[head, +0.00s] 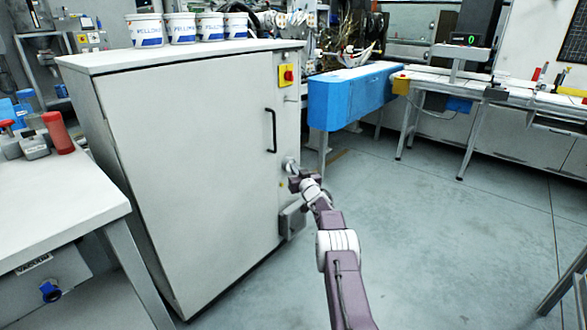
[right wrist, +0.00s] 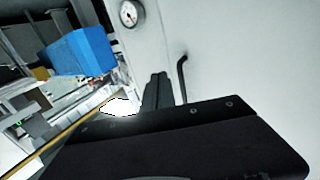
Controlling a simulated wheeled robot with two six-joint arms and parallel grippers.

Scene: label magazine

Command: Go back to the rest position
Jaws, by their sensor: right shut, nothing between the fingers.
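My right arm reaches forward from the bottom of the head view, and its gripper (head: 294,180) is in front of the lower right part of the white cabinet (head: 190,150). In the right wrist view the fingers (right wrist: 155,90) are together with nothing between them. The cabinet's black door handle (head: 272,130) is above and left of the gripper in the head view. It also shows in the right wrist view (right wrist: 182,78), close to the fingers. I cannot tell whether the gripper touches the cabinet. My left gripper is not in view.
A round gauge (right wrist: 131,14) is on the cabinet. White labelled tubs (head: 182,28) stand on its top. A blue unit (head: 350,95) and a conveyor (head: 450,78) are behind to the right. A white table (head: 60,200) is at left. The grey floor (head: 450,230) at right is clear.

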